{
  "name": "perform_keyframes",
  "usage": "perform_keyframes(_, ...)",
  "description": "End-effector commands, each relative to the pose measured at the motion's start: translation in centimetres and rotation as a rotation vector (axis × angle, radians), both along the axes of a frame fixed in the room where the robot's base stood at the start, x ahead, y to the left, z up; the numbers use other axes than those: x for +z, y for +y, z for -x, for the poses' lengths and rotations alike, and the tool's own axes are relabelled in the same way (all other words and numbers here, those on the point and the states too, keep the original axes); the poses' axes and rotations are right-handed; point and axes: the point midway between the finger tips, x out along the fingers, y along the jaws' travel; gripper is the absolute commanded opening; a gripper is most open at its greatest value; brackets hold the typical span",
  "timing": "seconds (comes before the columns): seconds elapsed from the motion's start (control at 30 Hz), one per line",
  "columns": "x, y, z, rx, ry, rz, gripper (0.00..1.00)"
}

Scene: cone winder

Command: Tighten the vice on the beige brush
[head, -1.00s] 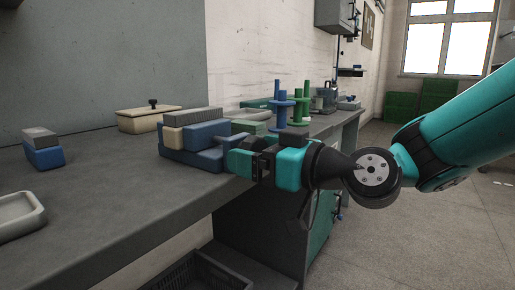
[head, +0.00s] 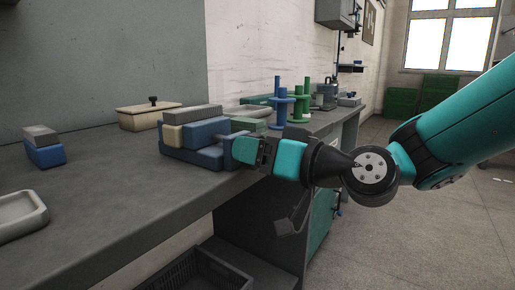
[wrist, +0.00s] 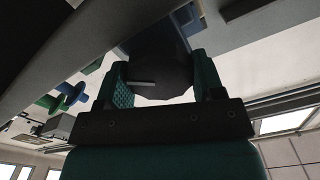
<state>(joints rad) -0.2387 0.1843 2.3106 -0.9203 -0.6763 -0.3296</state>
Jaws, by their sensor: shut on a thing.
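The blue vice (head: 207,155) stands at the front edge of the bench. The beige brush (head: 173,134) sits between its jaws, with a long grey slab on top. My gripper (head: 240,150) reaches in from the right, at the vice's right end. In the wrist view my gripper (wrist: 155,85) is shut on a dark rounded part, the vice handle (wrist: 160,72), which has a light bar across its face. In the head view the fingers hide the handle. I cannot tell whether the jaws press tightly on the brush.
A blue brush with a grey top (head: 44,148) and a pale tray (head: 20,215) lie to the left. A beige lidded box (head: 147,115) stands behind. Blue (head: 280,105) and green (head: 302,100) spindles stand farther along. A dark crate (head: 195,272) is below the bench.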

Motion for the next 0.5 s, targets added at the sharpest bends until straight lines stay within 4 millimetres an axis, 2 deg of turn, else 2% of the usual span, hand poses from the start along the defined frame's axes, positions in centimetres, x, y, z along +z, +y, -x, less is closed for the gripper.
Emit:
perform_keyframes(0.33,-0.07,-0.04,0.0,0.0,0.038,-0.027,0.38)
perform_keyframes(0.37,-0.07,-0.04,0.0,-0.001,0.037,-0.027,0.64)
perform_keyframes(0.47,-0.06,-0.03,0.0,-0.001,0.036,-0.027,0.87)
perform_keyframes(0.5,-0.06,-0.02,0.0,-0.001,0.036,-0.027,0.87)
